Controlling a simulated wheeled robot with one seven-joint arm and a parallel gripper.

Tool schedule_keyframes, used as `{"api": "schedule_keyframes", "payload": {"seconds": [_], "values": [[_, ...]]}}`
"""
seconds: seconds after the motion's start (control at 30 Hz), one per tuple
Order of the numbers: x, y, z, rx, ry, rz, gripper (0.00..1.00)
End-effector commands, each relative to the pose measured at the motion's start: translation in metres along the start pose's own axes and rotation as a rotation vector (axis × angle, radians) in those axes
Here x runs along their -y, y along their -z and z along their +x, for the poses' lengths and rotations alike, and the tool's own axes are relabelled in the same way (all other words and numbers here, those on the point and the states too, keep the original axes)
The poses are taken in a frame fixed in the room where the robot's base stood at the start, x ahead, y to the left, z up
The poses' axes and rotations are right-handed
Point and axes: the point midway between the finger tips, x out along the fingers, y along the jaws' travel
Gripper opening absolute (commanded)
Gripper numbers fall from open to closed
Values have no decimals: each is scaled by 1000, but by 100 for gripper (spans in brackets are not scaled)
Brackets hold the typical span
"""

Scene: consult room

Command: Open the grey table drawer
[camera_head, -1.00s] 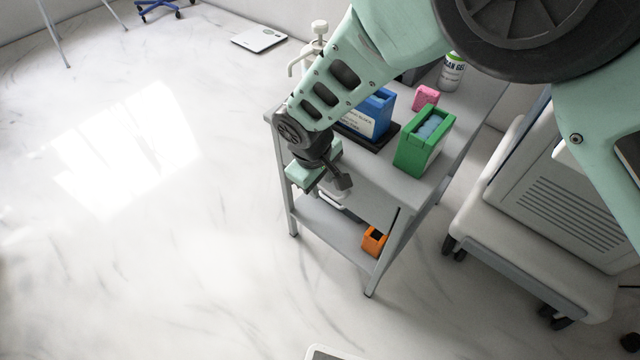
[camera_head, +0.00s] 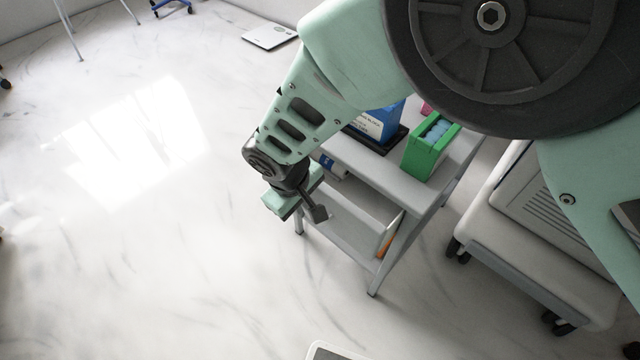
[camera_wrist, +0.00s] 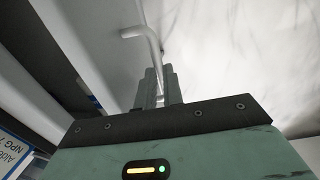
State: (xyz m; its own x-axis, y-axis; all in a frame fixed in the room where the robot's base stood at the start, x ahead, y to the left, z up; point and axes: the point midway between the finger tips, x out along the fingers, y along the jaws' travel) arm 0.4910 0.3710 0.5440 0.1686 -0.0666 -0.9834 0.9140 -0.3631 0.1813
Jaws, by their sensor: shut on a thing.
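The grey table (camera_head: 372,165) stands right of centre in the head view. My gripper (camera_head: 318,212) is at the drawer's front, beyond the table edge. In the wrist view my gripper's fingers (camera_wrist: 158,88) are shut on the pale bar handle (camera_wrist: 150,45) of the drawer front (camera_wrist: 98,35). In the head view the handle is hidden by my gripper. A box with a blue label (camera_head: 328,163) shows between my arm and the table, partly hidden.
A green box (camera_head: 430,150) and a blue box (camera_head: 380,124) stand on the tabletop. A wheeled pale machine (camera_head: 520,235) is close on the table's right. The floor (camera_head: 130,250) left and in front is clear. A flat scale (camera_head: 270,36) lies at the back.

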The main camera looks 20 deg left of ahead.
Motion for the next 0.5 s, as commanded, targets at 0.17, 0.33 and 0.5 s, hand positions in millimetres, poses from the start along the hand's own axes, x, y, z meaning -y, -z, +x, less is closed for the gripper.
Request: {"api": "schedule_keyframes", "payload": {"seconds": [0.17,0.33,0.5], "values": [[52,0,-11,0,0,-7,0],[99,1,-19,0,0,-5,0],[143,2,-27,0,0,-5,0]]}}
